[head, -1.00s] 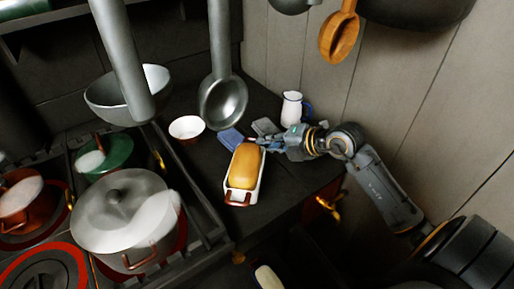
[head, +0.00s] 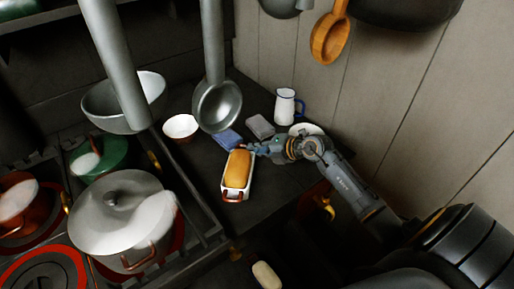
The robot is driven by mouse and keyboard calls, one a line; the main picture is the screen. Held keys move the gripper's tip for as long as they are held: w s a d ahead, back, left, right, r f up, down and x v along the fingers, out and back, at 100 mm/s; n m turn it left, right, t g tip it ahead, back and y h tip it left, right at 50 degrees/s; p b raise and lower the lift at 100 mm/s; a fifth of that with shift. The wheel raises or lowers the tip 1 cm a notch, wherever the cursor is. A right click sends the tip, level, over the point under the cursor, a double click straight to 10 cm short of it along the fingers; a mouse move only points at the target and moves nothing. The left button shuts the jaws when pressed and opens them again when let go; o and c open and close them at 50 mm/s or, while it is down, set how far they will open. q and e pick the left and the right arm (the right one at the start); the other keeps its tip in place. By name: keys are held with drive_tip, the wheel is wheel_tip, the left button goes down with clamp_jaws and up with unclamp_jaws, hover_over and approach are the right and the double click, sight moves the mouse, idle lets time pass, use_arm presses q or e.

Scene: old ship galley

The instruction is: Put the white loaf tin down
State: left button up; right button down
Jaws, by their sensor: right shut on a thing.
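The white loaf tin (head: 249,188) shows in the head view on or just above the dark counter, right of the stove. A golden loaf (head: 239,168) fills it, and a copper-coloured handle is at its near end. My right gripper (head: 257,150) reaches in from the right and is shut on the tin's far end. Its fingertips are small and partly hidden. I cannot tell whether the tin's base touches the counter. My left gripper is not in view.
A blue block (head: 228,139), a grey block (head: 260,126), a white bowl (head: 181,127) and a white jug (head: 285,105) stand behind the tin. A large lidded pot (head: 118,215) is on the stove at left. Ladles hang above. Bare counter lies left of the tin.

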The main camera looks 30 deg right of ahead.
drive_tip(key=c, duration=1.4)
unclamp_jaws()
drive_tip(key=shift+s+r, duration=0.1)
drive_tip(key=shift+b+v, duration=0.6)
drive_tip(key=shift+v, duration=5.35)
